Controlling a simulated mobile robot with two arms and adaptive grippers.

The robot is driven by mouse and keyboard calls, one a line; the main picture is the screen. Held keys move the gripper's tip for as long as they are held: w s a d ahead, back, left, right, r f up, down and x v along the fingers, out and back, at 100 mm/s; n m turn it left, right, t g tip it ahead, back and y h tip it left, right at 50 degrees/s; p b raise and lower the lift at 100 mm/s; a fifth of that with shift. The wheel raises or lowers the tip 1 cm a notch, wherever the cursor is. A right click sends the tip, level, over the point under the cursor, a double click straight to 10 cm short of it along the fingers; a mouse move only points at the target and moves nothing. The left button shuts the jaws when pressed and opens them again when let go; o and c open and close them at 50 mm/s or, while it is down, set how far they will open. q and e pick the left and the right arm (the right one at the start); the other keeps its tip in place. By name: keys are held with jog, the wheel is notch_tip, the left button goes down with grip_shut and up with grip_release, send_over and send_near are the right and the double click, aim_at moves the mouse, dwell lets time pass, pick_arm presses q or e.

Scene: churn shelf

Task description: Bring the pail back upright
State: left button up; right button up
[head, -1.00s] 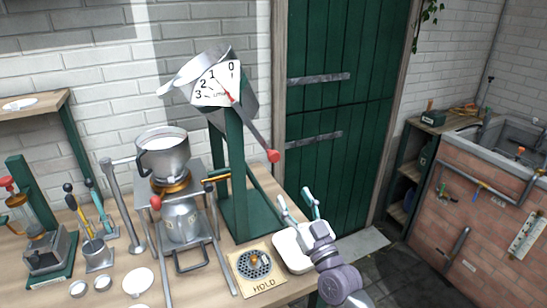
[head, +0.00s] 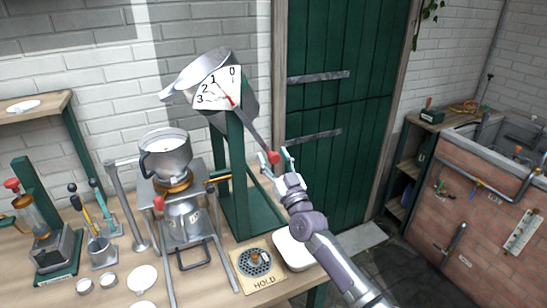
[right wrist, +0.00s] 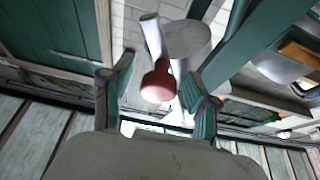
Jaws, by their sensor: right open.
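The pail (head: 205,69) is a grey metal vessel at the top of a green stand (head: 236,170). It is tilted, with its lip pointing down to the left. A white dial (head: 218,93) marked 0 to 3 sits in front of it. A lever (head: 256,133) slopes down right from the dial and ends in a red knob (head: 274,157). My right gripper (head: 275,156) is open at the knob. In the right wrist view the knob (right wrist: 158,82) shows between the two fingers, with gaps on both sides. My left gripper is out of view.
A metal pot (head: 166,155) stands on a frame left of the stand. A HOLD plate (head: 262,286) and a white tray (head: 293,250) lie at the bench's right end. A green door (head: 345,110) is behind. Small dishes and tools crowd the left.

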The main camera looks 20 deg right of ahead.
grip_shut()
dwell(0.3)
jog(key=shift+s+a+f+m+g+h+p, duration=0.15)
jog(key=shift+a+f+m+h+p, duration=0.35)
jog(key=shift+a+m, duration=1)
jog(key=shift+w+a+f+m+g+h+p, duration=0.1)
jog(key=shift+a+f+m+g+h+p, duration=0.3)
jog(key=shift+a+m+h, duration=0.85)
jog(key=shift+s+a+f+m+t+h+p, duration=0.15)
jog(key=shift+a+m+h+p, duration=0.5)
jog(key=shift+a+m, duration=1)
jog(key=shift+d, duration=0.1)
grip_release()
